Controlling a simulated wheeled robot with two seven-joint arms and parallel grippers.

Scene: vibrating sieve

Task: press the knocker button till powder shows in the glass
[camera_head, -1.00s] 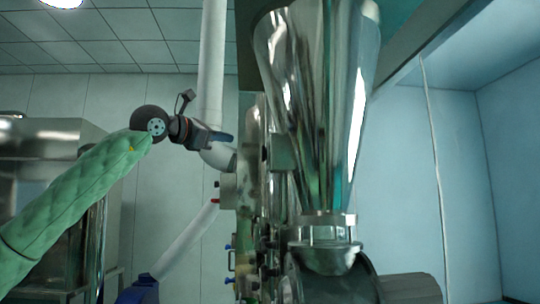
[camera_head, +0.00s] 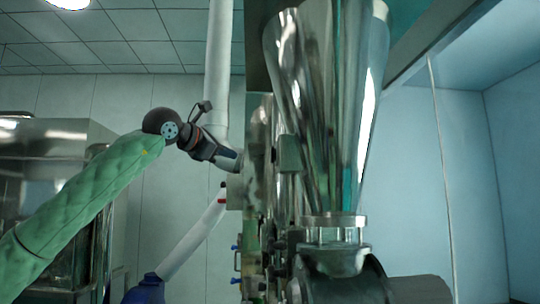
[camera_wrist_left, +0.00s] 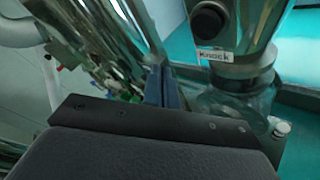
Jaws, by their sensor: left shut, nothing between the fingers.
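The knocker button, a round black knob (camera_wrist_left: 207,20), is at the top of the left wrist view, above a white label reading "Knock" (camera_wrist_left: 214,56). The glass (camera_wrist_left: 240,101) is below it, a clear section under a metal collar. In the head view the glass (camera_head: 335,235) sits under the tall steel hopper (camera_head: 335,110); I make out no powder in it. My left gripper (camera_head: 238,162) is shut and empty, left of the hopper. Its fingertips (camera_wrist_left: 163,88) show in the wrist view below and left of the button, apart from it. My right gripper is out of view.
A white pipe (camera_head: 219,70) rises behind my left gripper. Machine columns with small blue handles (camera_head: 236,262) stand left of the hopper. A steel cabinet (camera_head: 50,130) is at the far left. Open room lies right of the hopper before the pale wall (camera_head: 460,180).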

